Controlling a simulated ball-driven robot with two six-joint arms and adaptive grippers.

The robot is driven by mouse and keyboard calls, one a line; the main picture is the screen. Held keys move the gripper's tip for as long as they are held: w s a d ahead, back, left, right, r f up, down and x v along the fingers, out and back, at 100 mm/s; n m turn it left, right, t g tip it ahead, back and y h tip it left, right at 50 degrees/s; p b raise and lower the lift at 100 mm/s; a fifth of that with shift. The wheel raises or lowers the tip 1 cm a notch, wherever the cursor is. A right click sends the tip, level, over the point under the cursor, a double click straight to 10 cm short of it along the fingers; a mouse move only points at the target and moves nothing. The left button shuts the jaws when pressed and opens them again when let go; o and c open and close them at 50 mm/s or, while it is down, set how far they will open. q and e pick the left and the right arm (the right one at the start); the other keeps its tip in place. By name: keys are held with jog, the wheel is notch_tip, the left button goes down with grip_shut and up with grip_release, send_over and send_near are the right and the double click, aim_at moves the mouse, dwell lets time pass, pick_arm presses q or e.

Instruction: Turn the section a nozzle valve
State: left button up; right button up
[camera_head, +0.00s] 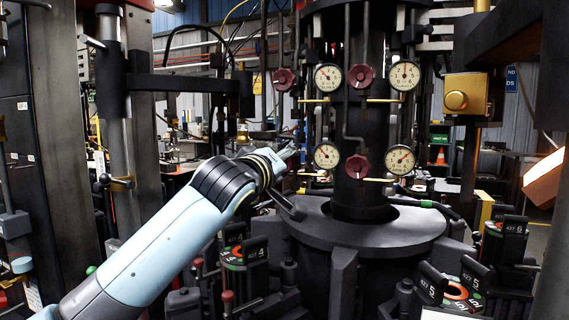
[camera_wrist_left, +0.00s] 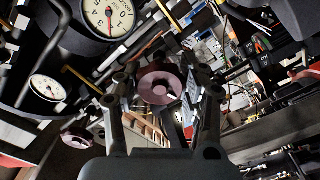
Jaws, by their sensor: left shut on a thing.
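A dark red nozzle valve wheel (camera_wrist_left: 160,84) sits between the two fingers of my left gripper (camera_wrist_left: 161,100) in the left wrist view. The gripper is shut on it. In the head view my left gripper (camera_head: 291,151) reaches the left side of the central column, and its wrist hides the held wheel. Other red valve wheels show at upper left (camera_head: 284,80), upper centre (camera_head: 360,76) and lower centre (camera_head: 357,167). No section letter is readable on the valves. My right gripper is not in view.
Round white gauges, one at upper left (camera_head: 327,77), sit beside the valves. Thin pipes and rods run close to them. A round dark base plate (camera_head: 400,236) surrounds the column, with numbered moulds (camera_head: 505,240) around it. A brass-coloured box (camera_head: 466,94) is at right.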

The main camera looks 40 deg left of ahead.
pick_arm(q)
jog(key=o, duration=1.2)
jog(key=shift+o, duration=0.2)
jog(key=v, duration=1.2)
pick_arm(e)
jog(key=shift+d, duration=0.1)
